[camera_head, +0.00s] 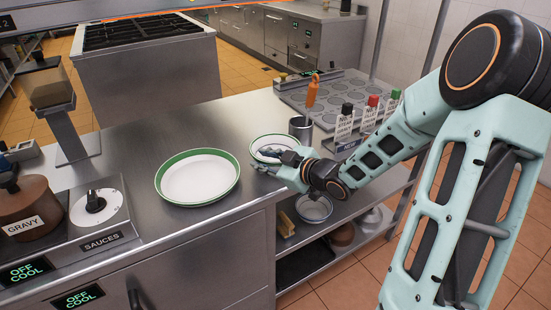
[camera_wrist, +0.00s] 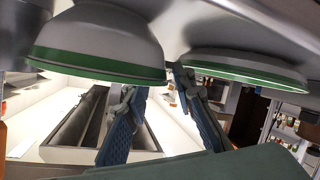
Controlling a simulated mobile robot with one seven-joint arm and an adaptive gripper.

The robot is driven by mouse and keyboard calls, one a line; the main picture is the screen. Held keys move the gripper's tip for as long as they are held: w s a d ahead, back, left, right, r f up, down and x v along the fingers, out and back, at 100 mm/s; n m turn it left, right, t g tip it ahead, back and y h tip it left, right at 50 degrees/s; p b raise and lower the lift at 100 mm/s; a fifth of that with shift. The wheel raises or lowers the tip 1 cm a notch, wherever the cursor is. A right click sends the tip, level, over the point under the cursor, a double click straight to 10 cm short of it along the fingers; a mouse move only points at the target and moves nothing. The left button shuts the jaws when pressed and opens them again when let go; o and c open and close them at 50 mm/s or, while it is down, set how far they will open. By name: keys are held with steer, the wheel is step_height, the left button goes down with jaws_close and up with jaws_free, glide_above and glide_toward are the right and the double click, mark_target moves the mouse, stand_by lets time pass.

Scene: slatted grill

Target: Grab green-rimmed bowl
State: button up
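The green-rimmed bowl (camera_head: 268,141) is small and white and sits near the counter's right edge in the head view. My gripper (camera_head: 266,158) is at its near side and partly covers it. In the wrist view the bowl (camera_wrist: 95,40) appears upside down at the upper left, its green rim close to my fingertips. My gripper (camera_wrist: 155,84) is open there, its two blue fingers apart with no object clearly between them. Whether a finger touches the rim cannot be told.
A larger green-rimmed plate (camera_head: 197,178) lies left of the bowl; it also shows in the wrist view (camera_wrist: 250,66). A metal cup (camera_head: 301,128), labelled bottles (camera_head: 368,115) and an orange bottle (camera_head: 312,91) stand behind. The counter behind the plate is clear.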

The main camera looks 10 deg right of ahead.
jaws_close()
steer(key=shift+r, duration=0.1)
stand_by(0.4)
